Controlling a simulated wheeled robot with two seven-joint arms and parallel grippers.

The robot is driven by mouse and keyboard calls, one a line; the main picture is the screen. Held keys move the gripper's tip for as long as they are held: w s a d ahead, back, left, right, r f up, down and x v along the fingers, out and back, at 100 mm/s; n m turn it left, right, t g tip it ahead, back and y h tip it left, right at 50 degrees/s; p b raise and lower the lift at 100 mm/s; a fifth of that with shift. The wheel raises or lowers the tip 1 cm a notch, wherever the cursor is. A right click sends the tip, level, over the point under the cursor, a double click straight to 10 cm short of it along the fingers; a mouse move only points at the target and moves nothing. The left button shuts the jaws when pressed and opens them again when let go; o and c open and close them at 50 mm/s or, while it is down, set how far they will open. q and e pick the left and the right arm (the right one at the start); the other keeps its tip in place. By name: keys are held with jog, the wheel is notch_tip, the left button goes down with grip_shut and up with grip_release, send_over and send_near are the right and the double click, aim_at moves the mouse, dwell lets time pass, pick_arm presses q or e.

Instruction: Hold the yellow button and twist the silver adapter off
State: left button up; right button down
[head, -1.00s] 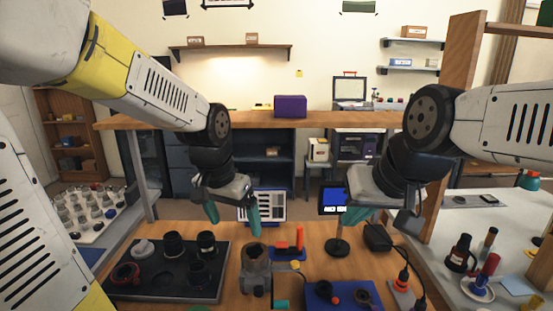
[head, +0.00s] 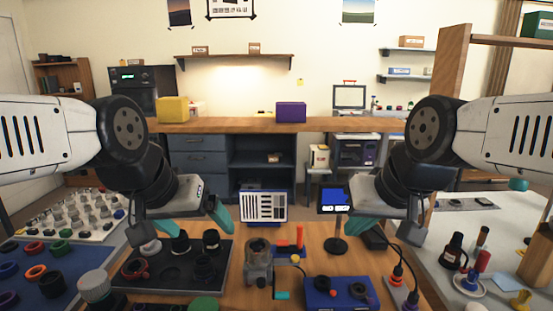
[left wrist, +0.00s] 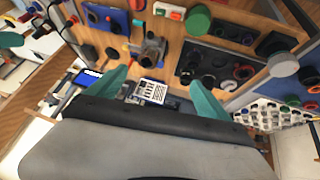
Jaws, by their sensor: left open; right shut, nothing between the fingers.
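A grey metal clamp-like stand (head: 258,271) is on the wooden bench in the middle, holding a dark cylindrical part with a grey ring (head: 258,246) on top, perhaps the silver adapter. A small yellow spot (head: 295,258), perhaps the yellow button, is just right of the stand. The stand also shows in the left wrist view (left wrist: 152,48), beyond the fingers. My left gripper (head: 180,222) is open and empty, above and left of the stand; its teal fingers (left wrist: 160,92) are spread apart. My right gripper (head: 362,215) is shut and empty, above and right of the stand.
A black tray (head: 225,283) with dark lens parts lies left of the stand, a blue box (head: 338,290) to its right. A red-and-blue item (head: 290,247) stands close behind.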

pick_arm(q)
jog(key=p, duration=0.6)
jog(key=m+g+y+b, duration=0.1)
jog(key=m+g+b, duration=0.4)
jog(key=m+b, duration=0.1)
send_over(258, 249)
jog(key=s, duration=0.1)
notch_tip(258, 249, down, 9)
jog(key=f, duration=0.8)
jog(key=w+f, duration=0.1)
jog(key=f, duration=0.2)
jog(key=shift+f+b, duration=0.3)
jog(key=shift+f, duration=0.1)
jog(key=shift+c, duration=0.4)
jog(key=c, duration=1.4)
jog(key=shift+c, duration=0.2)
